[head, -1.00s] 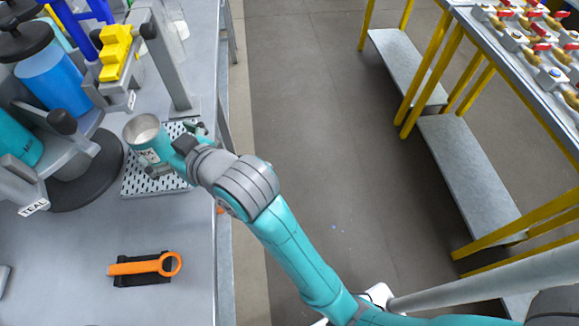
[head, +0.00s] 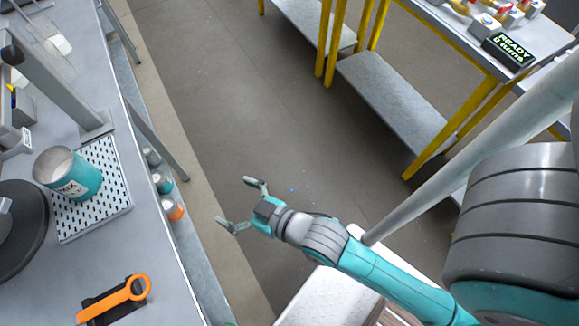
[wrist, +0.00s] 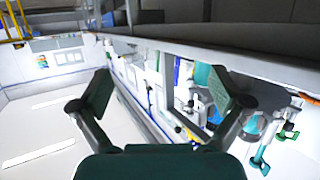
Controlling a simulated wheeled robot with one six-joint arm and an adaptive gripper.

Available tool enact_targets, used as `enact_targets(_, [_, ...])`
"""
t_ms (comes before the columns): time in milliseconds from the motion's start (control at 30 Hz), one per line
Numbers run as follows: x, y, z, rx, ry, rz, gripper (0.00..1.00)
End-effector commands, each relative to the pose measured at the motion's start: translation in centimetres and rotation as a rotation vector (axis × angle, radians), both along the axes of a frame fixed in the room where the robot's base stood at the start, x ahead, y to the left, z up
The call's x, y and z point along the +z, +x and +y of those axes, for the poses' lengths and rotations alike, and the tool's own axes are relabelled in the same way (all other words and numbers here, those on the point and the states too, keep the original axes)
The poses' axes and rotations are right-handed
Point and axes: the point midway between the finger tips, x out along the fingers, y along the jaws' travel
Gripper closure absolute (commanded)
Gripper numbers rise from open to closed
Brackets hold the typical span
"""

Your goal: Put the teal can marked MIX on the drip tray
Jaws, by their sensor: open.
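The teal can marked MIX (head: 78,180) stands upright on the perforated drip tray (head: 112,205) at the left in the head view. It is near the tray's left side, and its open top faces up. My gripper (head: 243,206) is open and empty over the floor, to the right of the bench and clear of the can. In the wrist view the two fingers of my gripper (wrist: 165,95) are spread wide with nothing between them. I cannot make out the can clearly in the wrist view.
An orange tool (head: 125,292) lies on a dark holder at the bench's front. Small cans (head: 163,183) stand on a lower shelf beside the bench. A yellow-legged table (head: 430,60) with a READY display (head: 508,48) is at right. The floor between (head: 230,110) is clear.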

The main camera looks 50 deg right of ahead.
Motion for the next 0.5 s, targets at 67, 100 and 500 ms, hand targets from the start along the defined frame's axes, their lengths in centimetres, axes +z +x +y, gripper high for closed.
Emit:
enact_targets(67, [-1.0,-2.7,-1.3,-0.025,-0.003,0.009,0.00])
enact_targets(100, [-1.2,-4.0,-1.8,-0.036,-0.004,0.008,0.00])
enact_targets(500, [-0.8,-16.5,-5.5,-0.141,-0.011,-0.002,0.00])
